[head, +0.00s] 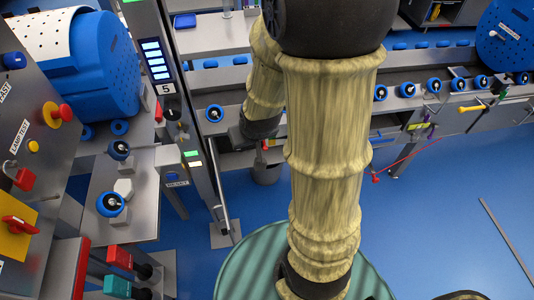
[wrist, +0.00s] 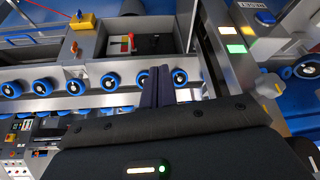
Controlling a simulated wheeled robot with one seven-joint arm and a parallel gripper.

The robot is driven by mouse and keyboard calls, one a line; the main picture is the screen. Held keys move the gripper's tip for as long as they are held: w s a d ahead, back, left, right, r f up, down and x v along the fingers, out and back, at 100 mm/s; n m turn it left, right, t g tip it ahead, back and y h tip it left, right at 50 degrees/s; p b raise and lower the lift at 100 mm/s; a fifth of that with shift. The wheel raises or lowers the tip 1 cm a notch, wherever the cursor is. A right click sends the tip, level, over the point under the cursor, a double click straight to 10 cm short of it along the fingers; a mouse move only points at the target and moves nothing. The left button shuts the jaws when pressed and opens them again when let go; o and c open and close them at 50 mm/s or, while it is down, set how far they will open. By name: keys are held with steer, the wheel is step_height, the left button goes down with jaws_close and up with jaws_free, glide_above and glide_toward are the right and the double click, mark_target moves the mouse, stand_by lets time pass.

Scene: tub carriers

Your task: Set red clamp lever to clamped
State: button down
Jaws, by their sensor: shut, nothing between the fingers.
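My gripper (wrist: 156,88) shows in the wrist view with its two dark fingers together, nothing between them. The fingertips are in front of the roller rail. In the head view a small red part (head: 265,145) shows just beside the dark end of my arm; the fingers are not clear there.
Blue-rimmed rollers (wrist: 107,81) line the rail near the fingers. A grey post (wrist: 222,50) with lit panels stands to their right.

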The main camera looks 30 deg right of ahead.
steer(key=w+d+f+m+t+h+b, duration=0.1)
steer(key=w+d+f+t+b, duration=0.2)
steer(key=f+b, duration=0.4)
steer(key=w+d+f+m+t+h+b, duration=0.1)
steer(key=d+f+b, duration=0.5)
steer(key=f, duration=0.6)
steer(key=w+d+f+m+t+h+b, duration=0.1)
steer(key=w+d+f+t+b, duration=0.3)
steer(key=f+b, duration=0.6)
steer(key=w+m+t, duration=0.1)
steer(key=t, duration=0.1)
steer(key=shift+d+f+m+t, duration=0.15)
steer(key=shift+m+t, duration=0.15)
steer(key=shift+t, duration=0.1)
steer(key=shift+w+f+b, duration=0.1)
steer(key=shift+b, duration=0.3)
steer(key=b+x, duration=0.2)
steer(key=b, duration=0.4)
steer(key=shift+w+f, duration=0.1)
steer(key=shift+w+b, duration=0.1)
steer(key=shift+b, duration=0.55)
